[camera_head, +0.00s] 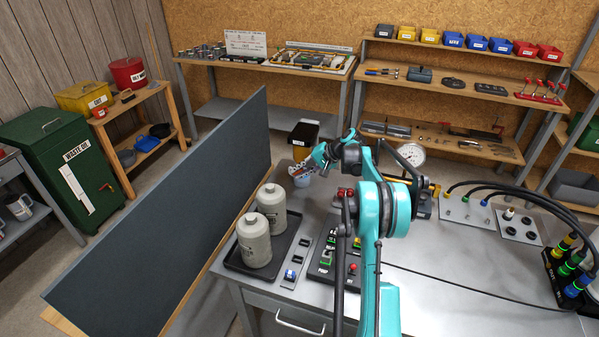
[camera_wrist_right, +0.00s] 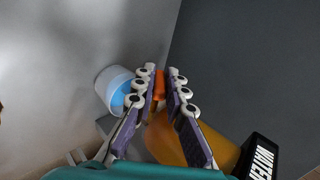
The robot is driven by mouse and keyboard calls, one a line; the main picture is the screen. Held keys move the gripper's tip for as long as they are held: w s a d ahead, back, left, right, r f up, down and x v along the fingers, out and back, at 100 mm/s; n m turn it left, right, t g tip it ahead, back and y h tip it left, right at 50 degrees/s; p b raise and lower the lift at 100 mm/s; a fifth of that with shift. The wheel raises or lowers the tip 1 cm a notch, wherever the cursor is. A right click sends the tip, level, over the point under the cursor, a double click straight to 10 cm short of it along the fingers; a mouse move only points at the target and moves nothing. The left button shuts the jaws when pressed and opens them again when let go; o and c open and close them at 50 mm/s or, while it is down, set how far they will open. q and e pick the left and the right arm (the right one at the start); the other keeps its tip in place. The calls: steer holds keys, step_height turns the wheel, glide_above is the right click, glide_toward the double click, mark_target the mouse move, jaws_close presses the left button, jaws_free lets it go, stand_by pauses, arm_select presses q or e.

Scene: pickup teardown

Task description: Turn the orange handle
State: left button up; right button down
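The orange handle (camera_wrist_right: 159,86) is a small bright piece between the fingertips of my right gripper (camera_wrist_right: 162,78) in the right wrist view. The fingers are close together around it, and little or no gap shows. A larger orange body (camera_wrist_right: 172,140) lies lower, partly hidden by the fingers. In the head view my right gripper (camera_head: 296,170) reaches left at the far left corner of the metal bench, and the handle is not clear there. My left gripper is not in view.
A pale cup with blue inside (camera_wrist_right: 115,90) is beside the left finger. A dark upright panel (camera_head: 185,200) stands along the bench's left side. Two grey bottles (camera_head: 254,240) stand in a black tray (camera_head: 236,262) nearer me. The bench's right middle (camera_head: 460,260) is mostly clear.

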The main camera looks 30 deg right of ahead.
steer(key=shift+f, duration=0.1)
steer(key=t+y+b, duration=0.1)
steer(key=b, duration=0.1)
steer(key=t+y+b, duration=0.2)
steer(key=shift+s+d+f, duration=0.1)
steer(key=shift+f, duration=0.3)
steer(key=t+y+b, duration=0.1)
steer(key=t+b, duration=0.1)
steer(key=b, duration=0.1)
steer(key=shift+y, duration=0.3)
steer(key=shift+t+y+b, duration=0.6)
steer(key=shift+t+b, duration=0.05)
steer(key=shift+t, duration=0.05)
steer(key=c, duration=1.6)
jaws_free()
steer(key=shift+o, duration=0.2)
steer(key=v, duration=1.2)
